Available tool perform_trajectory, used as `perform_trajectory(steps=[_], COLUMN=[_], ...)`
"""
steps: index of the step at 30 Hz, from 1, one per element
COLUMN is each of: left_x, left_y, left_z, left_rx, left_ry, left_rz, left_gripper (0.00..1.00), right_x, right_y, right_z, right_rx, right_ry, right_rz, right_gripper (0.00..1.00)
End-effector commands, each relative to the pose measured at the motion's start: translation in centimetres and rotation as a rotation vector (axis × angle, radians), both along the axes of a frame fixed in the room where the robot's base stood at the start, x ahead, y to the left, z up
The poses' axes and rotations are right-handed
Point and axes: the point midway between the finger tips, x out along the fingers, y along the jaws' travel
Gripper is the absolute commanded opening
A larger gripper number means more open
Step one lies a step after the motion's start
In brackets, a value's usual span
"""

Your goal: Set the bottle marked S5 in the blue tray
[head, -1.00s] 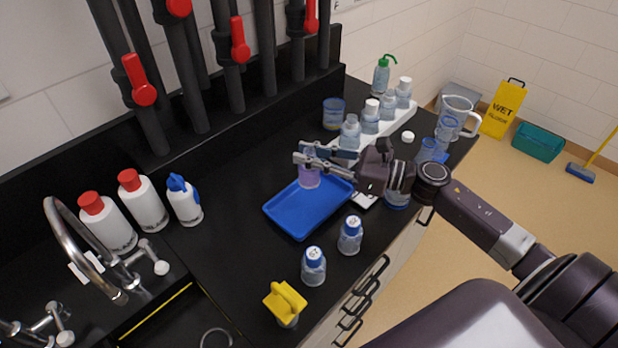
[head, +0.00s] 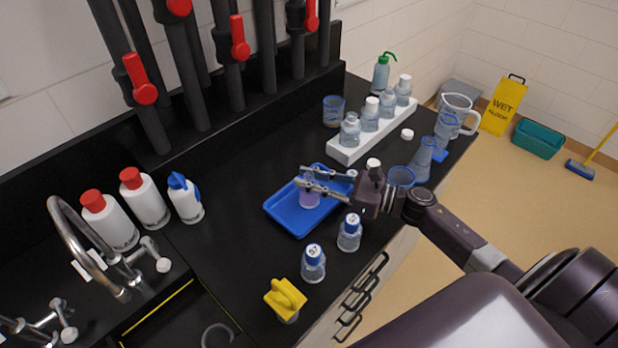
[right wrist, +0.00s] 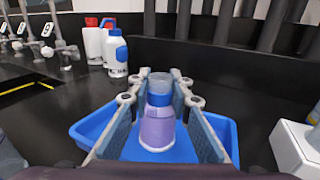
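A bottle with purple liquid and a blue band at its neck (right wrist: 157,130) stands upright in the blue tray (head: 282,220). It also shows in the head view (head: 309,199); no mark on it can be read. My right gripper (head: 302,178) reaches in from the right, its fingers on either side of the bottle's upper part. In the right wrist view, the fingers (right wrist: 160,78) are spread, with narrow gaps beside the bottle. My left gripper is out of view.
A white rack (head: 345,152) with several clear bottles stands behind the tray. Blue-rimmed beakers (head: 400,176) and a flask (head: 423,160) stand at right. A yellow-topped item (head: 286,298) is near the front edge.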

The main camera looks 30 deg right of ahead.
Motion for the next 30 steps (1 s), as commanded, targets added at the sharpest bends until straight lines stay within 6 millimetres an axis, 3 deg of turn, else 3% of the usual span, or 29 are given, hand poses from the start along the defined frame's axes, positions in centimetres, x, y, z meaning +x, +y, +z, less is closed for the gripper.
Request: perform_trajectory(steps=[4,15,30], left_x=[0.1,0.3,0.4], left_y=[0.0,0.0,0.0], left_z=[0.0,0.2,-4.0], left_rx=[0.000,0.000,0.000], left_ry=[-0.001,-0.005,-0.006], left_rz=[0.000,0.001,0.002], left_gripper=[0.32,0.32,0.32], right_x=[0.0,-0.1,-6.7], right_y=[0.0,-0.2,-6.4], right_z=[0.0,0.1,-0.3], right_rx=[-0.001,-0.001,-0.001], right_ry=[0.001,0.002,0.004], right_rz=[0.000,-0.001,-0.001], right_gripper=[0.36,0.36,0.36])
